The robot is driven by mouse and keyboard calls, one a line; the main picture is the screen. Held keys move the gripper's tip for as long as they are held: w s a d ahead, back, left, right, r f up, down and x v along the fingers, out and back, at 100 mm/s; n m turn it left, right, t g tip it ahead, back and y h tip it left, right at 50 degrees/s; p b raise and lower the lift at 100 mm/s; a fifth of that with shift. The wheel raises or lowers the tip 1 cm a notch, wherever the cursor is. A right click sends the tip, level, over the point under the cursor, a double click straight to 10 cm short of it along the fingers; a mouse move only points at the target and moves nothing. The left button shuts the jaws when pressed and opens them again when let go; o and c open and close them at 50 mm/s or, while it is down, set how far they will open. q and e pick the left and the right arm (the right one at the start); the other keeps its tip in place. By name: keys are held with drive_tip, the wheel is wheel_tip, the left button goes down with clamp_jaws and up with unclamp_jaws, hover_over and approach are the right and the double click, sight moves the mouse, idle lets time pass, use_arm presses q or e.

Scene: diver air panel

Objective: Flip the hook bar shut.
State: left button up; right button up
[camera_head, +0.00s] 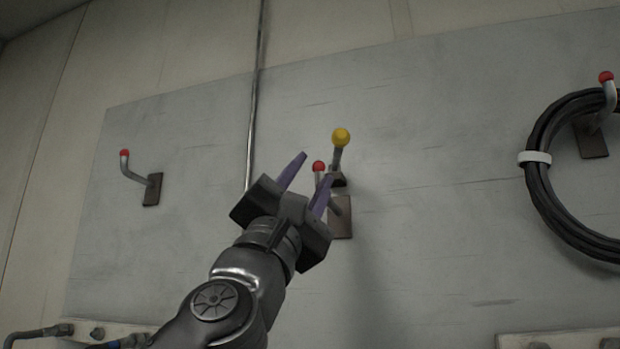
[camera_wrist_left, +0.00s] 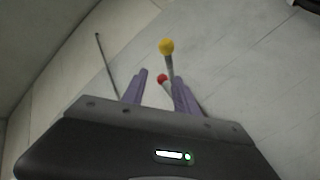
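The hook bar is a short grey lever with a yellow ball end (camera_head: 340,138), standing up from a small dark pivot above the middle hook. It also shows in the left wrist view (camera_wrist_left: 167,47). The middle hook has a red tip (camera_head: 318,166) and a brown base plate (camera_head: 341,217), partly hidden behind my gripper. My left gripper (camera_head: 306,172) is open, with purple fingers apart and nothing between them that I can see held. It is in front of the panel, just left of and below the yellow ball. My right gripper is not in view.
An empty red-tipped hook (camera_head: 152,188) is on the left of the grey panel (camera_head: 430,200). A coiled black hose (camera_head: 545,180) with a white band hangs on the right hook. A thin vertical pipe (camera_head: 256,100) runs behind my gripper. Fittings line the bottom edge.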

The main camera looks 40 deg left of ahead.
use_arm(q)
drive_tip(key=b+v, duration=0.3)
drive_tip(key=v, duration=0.4)
drive_tip(key=shift+s+f+b, duration=0.2)
drive_tip(key=shift+f+b, duration=0.15)
drive_tip(key=shift+d, duration=0.1)
